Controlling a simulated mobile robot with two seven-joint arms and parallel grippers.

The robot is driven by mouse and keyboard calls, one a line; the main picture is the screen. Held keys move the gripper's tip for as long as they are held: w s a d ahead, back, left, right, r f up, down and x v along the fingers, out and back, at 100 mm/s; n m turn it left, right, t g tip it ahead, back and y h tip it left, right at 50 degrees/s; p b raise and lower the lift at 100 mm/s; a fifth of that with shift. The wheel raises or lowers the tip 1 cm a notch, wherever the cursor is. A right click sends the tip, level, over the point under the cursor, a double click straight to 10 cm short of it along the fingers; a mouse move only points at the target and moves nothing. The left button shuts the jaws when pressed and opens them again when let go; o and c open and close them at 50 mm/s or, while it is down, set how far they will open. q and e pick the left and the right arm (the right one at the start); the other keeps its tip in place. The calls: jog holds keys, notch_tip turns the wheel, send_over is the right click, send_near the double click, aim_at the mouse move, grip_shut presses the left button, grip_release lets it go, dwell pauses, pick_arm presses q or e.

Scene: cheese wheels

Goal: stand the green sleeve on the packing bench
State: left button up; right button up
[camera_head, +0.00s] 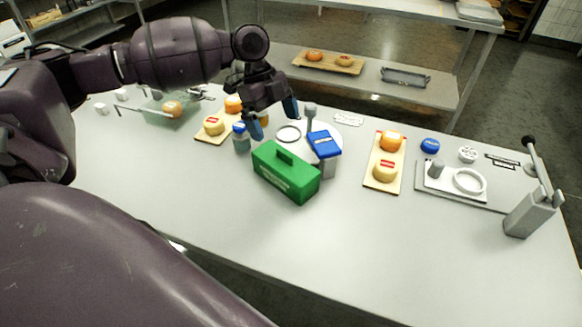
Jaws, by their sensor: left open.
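The green sleeve (287,172), a long box-like piece with a raised bar on top and small pale lettering on its front, rests on the grey-white packing bench (300,240) near the middle. My left gripper (274,119) hangs behind and above it, fingers pointing down and spread apart. I see nothing between its fingers, and it appears apart from the sleeve. My right gripper is not in view.
Boards with cheese wheels (385,172) lie on both sides. A grey lever press (530,212) stands far right. The bench front is clear.

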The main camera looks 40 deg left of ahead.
aim_at(284, 153)
pick_arm(q)
jog(key=shift+s+d+f, duration=0.15)
jog(key=shift+f, duration=0.15)
jog(key=b+x, duration=0.1)
jog(key=x, duration=0.9)
jog(key=shift+a, duration=0.2)
jog(key=c, duration=0.9)
